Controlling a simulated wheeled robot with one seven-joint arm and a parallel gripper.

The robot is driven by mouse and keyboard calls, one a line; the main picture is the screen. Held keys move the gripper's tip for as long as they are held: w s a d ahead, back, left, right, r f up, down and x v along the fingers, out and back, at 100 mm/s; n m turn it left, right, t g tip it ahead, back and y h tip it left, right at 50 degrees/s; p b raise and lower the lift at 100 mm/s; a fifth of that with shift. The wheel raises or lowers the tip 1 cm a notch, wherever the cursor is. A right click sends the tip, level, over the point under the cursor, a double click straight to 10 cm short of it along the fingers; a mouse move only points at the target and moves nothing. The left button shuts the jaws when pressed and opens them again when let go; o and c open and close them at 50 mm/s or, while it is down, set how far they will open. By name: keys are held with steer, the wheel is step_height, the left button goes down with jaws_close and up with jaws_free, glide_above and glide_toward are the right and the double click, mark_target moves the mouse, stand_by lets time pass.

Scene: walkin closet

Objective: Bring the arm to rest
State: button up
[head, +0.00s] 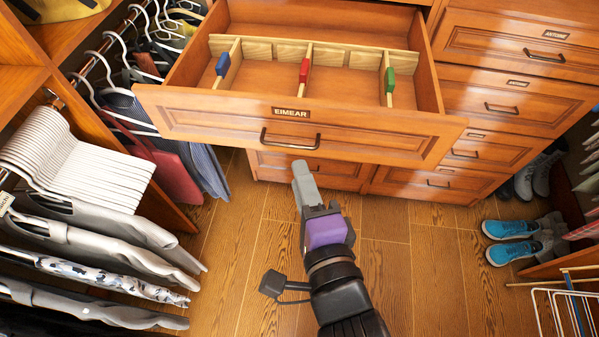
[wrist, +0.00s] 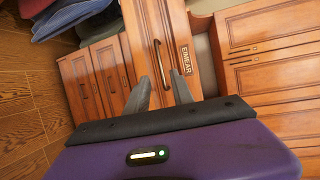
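My gripper (head: 301,170) is low in front of the open drawer in the head view, below the drawer's handle, with my arm reaching up from the bottom edge. One finger largely covers the other there. In the wrist view my gripper (wrist: 160,82) shows two grey fingers apart, with the drawer front visible between them and nothing held. The open drawer (head: 370,138), labelled EIMEAR, also shows in the wrist view (wrist: 165,30). I cannot tell the exact gap between the fingertips and the drawer front.
The open drawer holds wooden dividers with blue (head: 223,64), red (head: 304,71) and green (head: 389,79) pieces. Hanging clothes (head: 90,250) line the left. Blue shoes (head: 512,240) and a white rack (head: 565,310) stand at right. The floor (head: 420,270) around my arm is clear.

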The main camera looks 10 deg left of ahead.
stand_by(0.5)
steer(key=s+d+f+n+h, duration=0.3)
steer(key=s+d+n, duration=0.4)
steer(key=s+d, duration=0.4)
steer(key=s+d+f+n+h, duration=0.2)
steer(key=s+d+n, duration=0.5)
steer(key=s+d, duration=0.4)
steer(key=shift+s+d+f+n+h, duration=0.3)
steer(key=shift+s+d+f+h, duration=0.15)
steer(key=shift+s, duration=0.55)
steer(key=shift+a, duration=0.1)
stand_by(4.2)
